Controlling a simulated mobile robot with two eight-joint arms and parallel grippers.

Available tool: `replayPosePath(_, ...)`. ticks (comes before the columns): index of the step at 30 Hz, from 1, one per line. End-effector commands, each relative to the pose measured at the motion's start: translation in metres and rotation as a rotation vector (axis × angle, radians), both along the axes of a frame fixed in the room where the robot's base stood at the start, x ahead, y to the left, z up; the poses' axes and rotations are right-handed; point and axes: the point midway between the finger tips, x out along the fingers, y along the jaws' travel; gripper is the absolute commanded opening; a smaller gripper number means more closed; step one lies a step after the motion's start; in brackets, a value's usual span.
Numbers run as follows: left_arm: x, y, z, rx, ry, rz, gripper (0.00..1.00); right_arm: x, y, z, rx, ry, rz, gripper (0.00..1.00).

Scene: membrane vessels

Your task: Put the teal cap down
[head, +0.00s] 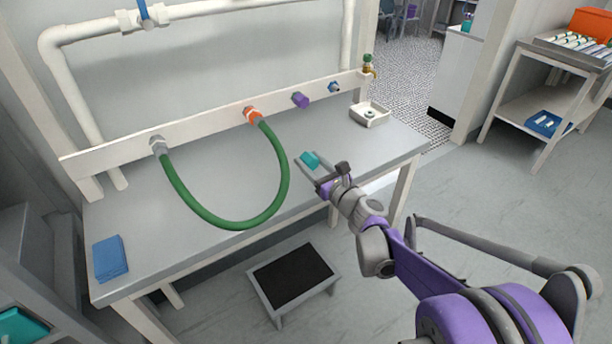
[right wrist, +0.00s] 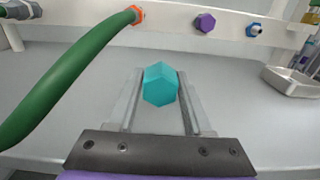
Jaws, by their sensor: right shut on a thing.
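The teal cap (right wrist: 160,86) is a small hexagonal piece between the fingertips of my right gripper (right wrist: 159,92). In the head view the teal cap (head: 310,160) shows at the tip of my right gripper (head: 309,166), over the right part of the grey bench top (head: 215,180). The right gripper is shut on the cap. I cannot tell the exact height of the cap above the bench. My left gripper does not show.
A green hose (head: 222,222) loops from a grey fitting (head: 158,145) to an orange one (head: 252,115). A purple cap (head: 300,100) and a blue fitting (head: 334,87) follow along the rail. A white tray (head: 369,115) stands at the bench's right end; blue cloths (head: 110,258) lie front left.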

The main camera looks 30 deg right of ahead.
Motion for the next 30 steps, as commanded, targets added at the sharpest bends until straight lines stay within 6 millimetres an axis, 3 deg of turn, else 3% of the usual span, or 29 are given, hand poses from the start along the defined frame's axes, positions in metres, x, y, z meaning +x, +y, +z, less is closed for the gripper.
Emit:
replayPosePath(9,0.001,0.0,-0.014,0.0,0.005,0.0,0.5,0.0,0.0,-0.038,0.0,0.001,0.001,0.0)
replayPosePath(24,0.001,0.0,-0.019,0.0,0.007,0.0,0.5,0.0,0.0,-0.046,0.0,0.0,0.001,0.0)
replayPosePath(25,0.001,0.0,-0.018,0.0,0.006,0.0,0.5,0.0,0.0,-0.045,0.0,0.0,0.001,0.54)
replayPosePath(30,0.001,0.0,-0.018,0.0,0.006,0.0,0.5,0.0,0.0,-0.044,0.0,0.0,0.0,0.81)
